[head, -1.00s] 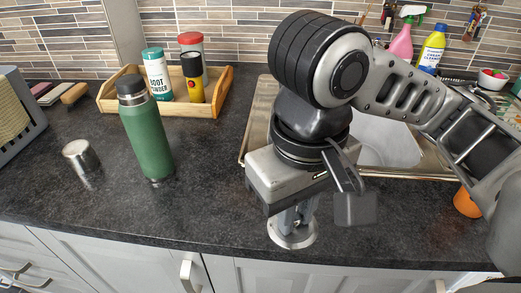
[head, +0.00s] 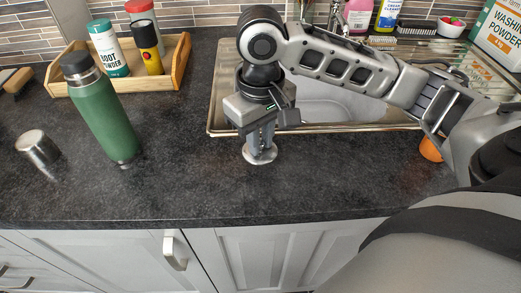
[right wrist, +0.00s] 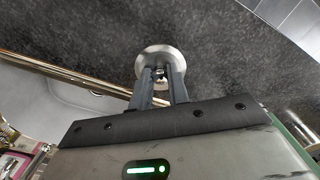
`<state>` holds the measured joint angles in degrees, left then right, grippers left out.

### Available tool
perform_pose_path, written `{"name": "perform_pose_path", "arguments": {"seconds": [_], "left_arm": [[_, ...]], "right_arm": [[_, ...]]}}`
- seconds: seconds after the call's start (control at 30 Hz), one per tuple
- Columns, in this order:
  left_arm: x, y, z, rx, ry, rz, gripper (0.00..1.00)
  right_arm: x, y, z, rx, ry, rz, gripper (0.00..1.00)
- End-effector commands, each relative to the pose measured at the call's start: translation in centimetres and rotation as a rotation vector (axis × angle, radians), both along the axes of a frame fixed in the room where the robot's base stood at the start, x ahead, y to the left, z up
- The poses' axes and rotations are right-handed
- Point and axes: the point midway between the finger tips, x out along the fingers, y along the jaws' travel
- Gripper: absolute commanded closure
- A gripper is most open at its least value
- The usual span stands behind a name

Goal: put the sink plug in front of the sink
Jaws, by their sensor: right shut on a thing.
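The sink plug (head: 260,154) is a round silver disc with a small upright knob. It is at the dark counter in front of the sink (head: 345,108); I cannot tell whether it touches the surface. My right gripper (head: 260,143) points down and is shut on the plug's knob. In the right wrist view the plug (right wrist: 154,55) shows beyond the fingertips (right wrist: 160,76), with dark counter around it. The sink's metal rim (right wrist: 75,72) runs to the left there. My left gripper is not in view.
A green flask (head: 104,115) and a small steel cup (head: 38,148) stand to the left. A wooden tray (head: 180,78) holds several containers behind them. An orange (head: 431,149) lies at the right. The counter between flask and plug is clear.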

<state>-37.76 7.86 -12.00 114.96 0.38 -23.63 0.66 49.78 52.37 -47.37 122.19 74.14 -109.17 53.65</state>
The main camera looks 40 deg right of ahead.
Motion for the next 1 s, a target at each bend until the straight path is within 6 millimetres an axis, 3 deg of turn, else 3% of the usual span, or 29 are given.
{"name": "perform_pose_path", "arguments": {"seconds": [0.3,0.73,0.77,0.83,1.0], "left_arm": [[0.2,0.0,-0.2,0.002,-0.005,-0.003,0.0],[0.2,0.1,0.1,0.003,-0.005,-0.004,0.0],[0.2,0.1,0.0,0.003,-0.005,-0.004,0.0],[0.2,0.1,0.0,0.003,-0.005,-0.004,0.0],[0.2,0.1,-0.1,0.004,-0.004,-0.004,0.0]], "right_arm": [[0.7,-0.5,-3.8,-0.002,0.001,0.0,1.0],[0.7,-0.5,-4.4,-0.001,0.001,0.001,1.0],[0.7,-0.5,-4.4,-0.001,0.0,0.001,0.77],[0.7,-0.5,-4.4,-0.001,0.0,0.001,0.61],[0.7,-0.5,-4.4,-0.001,0.0,0.001,0.61]]}}
